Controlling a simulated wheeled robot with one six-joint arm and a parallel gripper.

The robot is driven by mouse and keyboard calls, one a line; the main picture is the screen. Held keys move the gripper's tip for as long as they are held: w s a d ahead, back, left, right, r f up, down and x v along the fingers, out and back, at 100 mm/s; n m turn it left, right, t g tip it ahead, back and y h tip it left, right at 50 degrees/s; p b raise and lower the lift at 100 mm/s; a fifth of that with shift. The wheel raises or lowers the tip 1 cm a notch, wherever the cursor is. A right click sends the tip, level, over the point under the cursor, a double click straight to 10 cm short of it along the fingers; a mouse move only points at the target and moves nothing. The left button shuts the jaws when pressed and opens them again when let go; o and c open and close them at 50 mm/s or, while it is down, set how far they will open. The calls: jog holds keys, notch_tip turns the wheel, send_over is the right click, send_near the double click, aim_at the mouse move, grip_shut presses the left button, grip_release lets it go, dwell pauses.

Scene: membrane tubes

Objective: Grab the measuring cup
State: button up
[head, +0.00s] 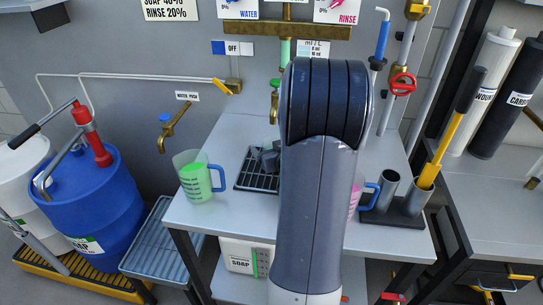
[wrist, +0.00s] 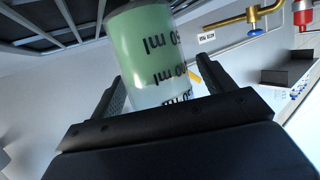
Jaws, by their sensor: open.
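The measuring cup (head: 196,180) with green contents and a blue handle stands upright at the left of the table. In the wrist view a green cup (wrist: 145,50) with black ml marks, upside down in the picture, appears between the two fingers of my gripper (wrist: 160,70). The fingers are apart, with a clear gap on the right side; how deep the cup sits between them is hard to tell. In the head view, my arm hides most of my gripper. A second cup (head: 356,195), pink with a blue handle, is partly hidden behind my arm.
A black drain tray (head: 250,182) lies right of the green cup under a brass tap (head: 275,95). Dark tube holders (head: 405,200) stand at the table's right. A blue barrel (head: 92,205) stands at the left. The table's front left (head: 225,220) is bare.

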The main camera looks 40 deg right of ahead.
jog(key=shift+w+d+f, duration=0.1)
jog(key=shift+w+f, duration=0.05)
jog(key=shift+w, duration=0.2)
jog(key=c, duration=1.2)
jog(key=shift+c, duration=0.2)
jog(key=shift+r, duration=0.25)
